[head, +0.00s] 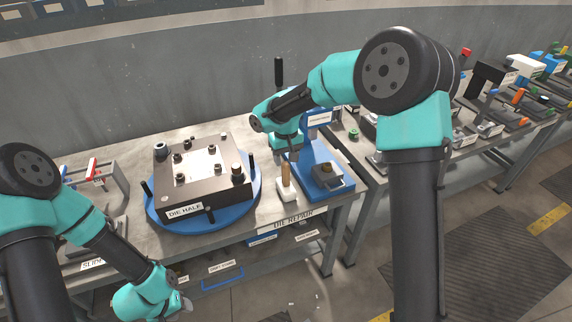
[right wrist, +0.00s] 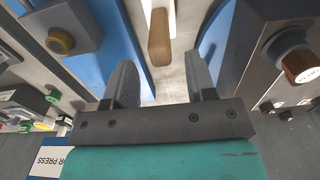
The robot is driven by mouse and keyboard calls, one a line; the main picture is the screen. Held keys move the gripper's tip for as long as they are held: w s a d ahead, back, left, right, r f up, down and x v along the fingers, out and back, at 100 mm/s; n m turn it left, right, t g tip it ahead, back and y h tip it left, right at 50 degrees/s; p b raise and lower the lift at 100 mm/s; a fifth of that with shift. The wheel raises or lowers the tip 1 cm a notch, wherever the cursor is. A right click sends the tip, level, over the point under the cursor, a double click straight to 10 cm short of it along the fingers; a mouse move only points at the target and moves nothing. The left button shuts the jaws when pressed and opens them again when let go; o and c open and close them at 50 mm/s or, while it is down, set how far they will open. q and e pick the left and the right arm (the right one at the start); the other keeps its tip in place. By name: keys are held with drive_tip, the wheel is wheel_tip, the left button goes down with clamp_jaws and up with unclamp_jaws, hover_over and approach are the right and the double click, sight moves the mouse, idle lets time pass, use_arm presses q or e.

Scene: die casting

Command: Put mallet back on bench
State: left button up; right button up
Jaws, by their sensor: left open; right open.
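The mallet has a wooden handle (head: 286,172) and a pale head (head: 286,191). It stands upright, head down, near the front edge of the die repair bench (head: 262,212). In the right wrist view the handle (right wrist: 159,38) shows just beyond the fingertips, lined up with the gap between them. My right gripper (right wrist: 161,70) is open and empty; in the head view its fingers are mostly hidden close above the mallet. My left gripper (head: 184,304) is low at the front of the bench, partly seen, open, with nothing visible in it.
The dark die half (head: 190,187) sits on a blue round turntable (head: 158,214) left of the mallet. A blue press (head: 320,168) stands close on the right. Free bench top around the mallet is narrow. Another bench with tools (head: 480,128) lies further right.

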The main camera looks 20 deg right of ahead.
wheel_tip(320, 180, up, 8)
